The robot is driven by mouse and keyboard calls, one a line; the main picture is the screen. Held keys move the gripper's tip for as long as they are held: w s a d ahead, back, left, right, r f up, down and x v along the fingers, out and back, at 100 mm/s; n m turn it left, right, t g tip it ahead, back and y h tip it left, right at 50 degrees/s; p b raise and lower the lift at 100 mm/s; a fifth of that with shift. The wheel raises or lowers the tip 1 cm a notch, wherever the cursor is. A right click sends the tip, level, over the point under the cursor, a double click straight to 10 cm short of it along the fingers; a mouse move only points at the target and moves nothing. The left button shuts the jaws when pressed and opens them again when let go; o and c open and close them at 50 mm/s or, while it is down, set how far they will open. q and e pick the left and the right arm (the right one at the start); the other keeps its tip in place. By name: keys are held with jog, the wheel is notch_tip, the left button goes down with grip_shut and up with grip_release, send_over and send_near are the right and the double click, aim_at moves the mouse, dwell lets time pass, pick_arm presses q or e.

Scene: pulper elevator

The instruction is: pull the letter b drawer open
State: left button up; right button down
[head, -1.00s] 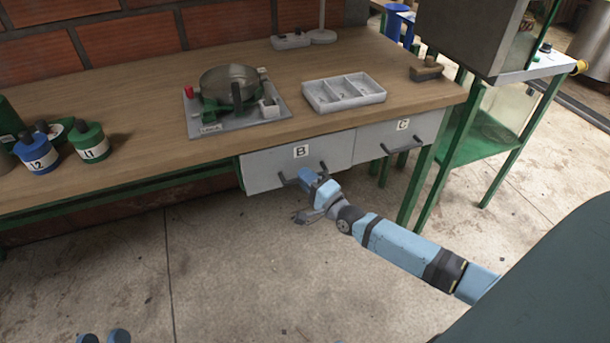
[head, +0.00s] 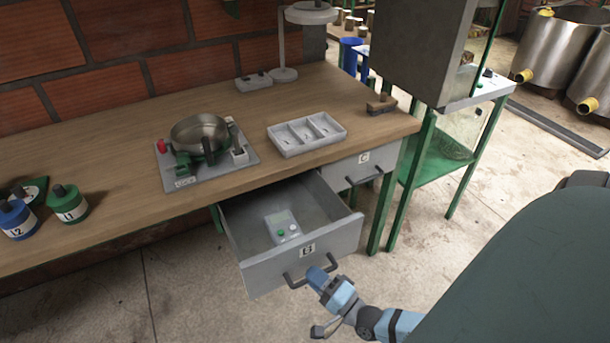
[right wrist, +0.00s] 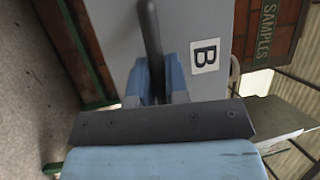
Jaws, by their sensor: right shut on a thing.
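The letter B drawer (head: 262,270) is pulled out from under the workbench, its grey front facing me. The B label (head: 307,250) shows on the front, and in the right wrist view it appears sideways (right wrist: 205,56). The dark bar handle (head: 294,284) is on the drawer front. My right gripper (head: 318,275) is at the right part of this handle. In the right wrist view its blue fingers (right wrist: 160,78) are shut on the dark handle (right wrist: 150,35). My left gripper is not in view.
The letter C drawer (head: 358,171) is shut at the right. On the workbench (head: 110,150) are a metal bowl on a stand (head: 200,136), a white divided tray (head: 306,134) and labelled containers (head: 68,203). A green-framed stand (head: 437,160) is at the right. The floor before the drawer is clear.

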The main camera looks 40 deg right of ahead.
jog(key=shift+s+a, duration=0.25)
jog(key=shift+s, duration=0.6)
jog(key=c, duration=1.1)
grip_release()
jog(key=shift+c, duration=0.2)
jog(key=shift+s, duration=0.1)
